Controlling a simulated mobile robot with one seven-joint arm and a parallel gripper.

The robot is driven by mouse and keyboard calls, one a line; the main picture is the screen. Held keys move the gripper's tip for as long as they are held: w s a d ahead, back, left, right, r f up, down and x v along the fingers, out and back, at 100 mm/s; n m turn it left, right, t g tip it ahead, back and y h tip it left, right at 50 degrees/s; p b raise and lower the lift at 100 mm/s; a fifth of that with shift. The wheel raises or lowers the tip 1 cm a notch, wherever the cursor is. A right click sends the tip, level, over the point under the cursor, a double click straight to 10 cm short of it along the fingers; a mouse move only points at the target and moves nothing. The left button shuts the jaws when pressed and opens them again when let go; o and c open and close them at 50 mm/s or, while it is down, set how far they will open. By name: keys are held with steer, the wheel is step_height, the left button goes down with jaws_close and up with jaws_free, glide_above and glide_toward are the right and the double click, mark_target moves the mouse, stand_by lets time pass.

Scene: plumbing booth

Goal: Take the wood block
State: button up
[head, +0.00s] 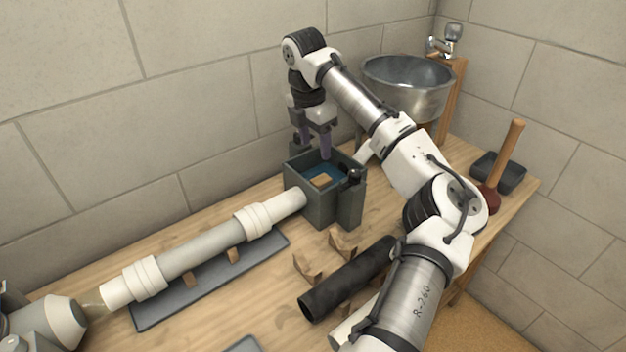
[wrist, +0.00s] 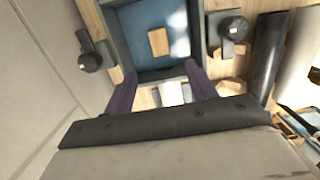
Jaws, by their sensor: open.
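The wood block (head: 321,180) is a small tan piece inside a square dark grey box (head: 337,213) with a blue interior, perhaps water. In the wrist view the block (wrist: 158,42) lies near the middle of the box's blue inside (wrist: 180,25), clear of the walls. My gripper (head: 317,150) points down at the far side of the box, with its purple fingers above the rim. In the wrist view my gripper (wrist: 160,80) is open and empty. Its fingers are spread apart near one box wall, and the block lies beyond them, not between them.
Black fittings (wrist: 233,28) stick out at the box sides. A white pipe (head: 190,250) ends beside the box. A black pipe (head: 345,280) and brown brackets (head: 310,268) lie in front. A metal basin (head: 405,85) and a plunger (head: 503,165) stand to the right.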

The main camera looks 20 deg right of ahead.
mark_target(321, 179)
steer(key=f, duration=0.5)
steer(key=d+f+p, duration=0.1)
steer(key=f, duration=0.1)
steer(key=shift+f, duration=0.35)
steer(key=shift+w+d+f+p, duration=0.1)
steer(key=shift+d+f+p, duration=0.1)
steer(key=shift+f, duration=0.7)
steer(key=shift+w+d+f+p, duration=0.1)
steer(key=shift+f+p, duration=0.15)
steer(key=shift+f, duration=0.6)
steer(key=shift+w+d+f+p, duration=0.1)
steer(key=shift+d+f+p, duration=0.1)
steer(key=shift+f, duration=0.7)
steer(key=c, duration=1.1)
steer(key=shift+o, duration=0.2)
steer(key=shift+r, duration=0.1)
